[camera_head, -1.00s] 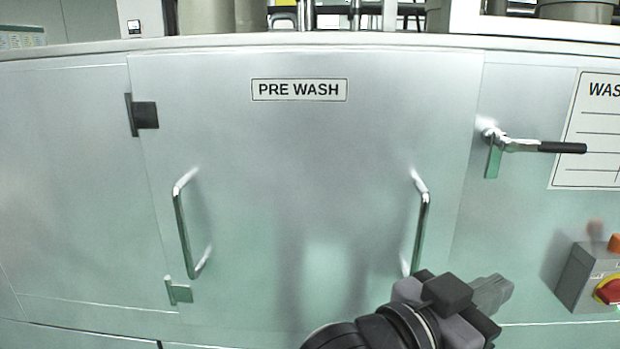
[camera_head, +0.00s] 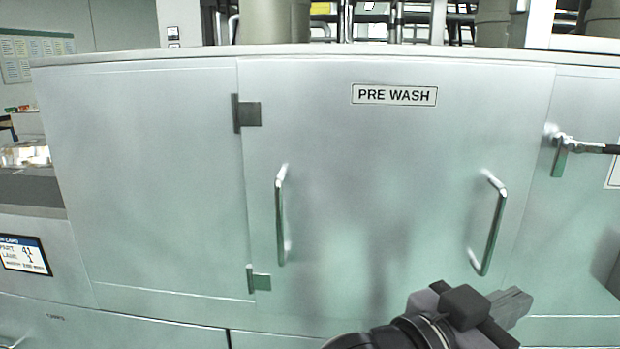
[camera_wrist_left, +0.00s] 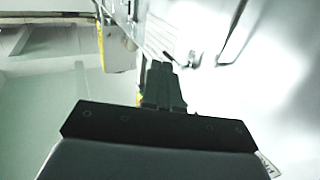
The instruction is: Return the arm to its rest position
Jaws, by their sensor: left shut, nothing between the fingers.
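My left gripper (camera_head: 516,303) is at the lower right of the head view, in front of the lower part of the pre-wash door (camera_head: 385,190). Its fingers are shut with nothing between them, and it points right. In the left wrist view the shut fingers (camera_wrist_left: 162,85) show at the centre, with a pale panel to their right. I cannot tell how far the gripper is from the door. My right gripper is in neither view.
The closed door has a left handle (camera_head: 280,215) and a right handle (camera_head: 489,225) that stick out. A latch lever (camera_head: 585,147) juts out at the right. A display (camera_head: 24,254) and a tray-like recess (camera_head: 30,188) are at the far left.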

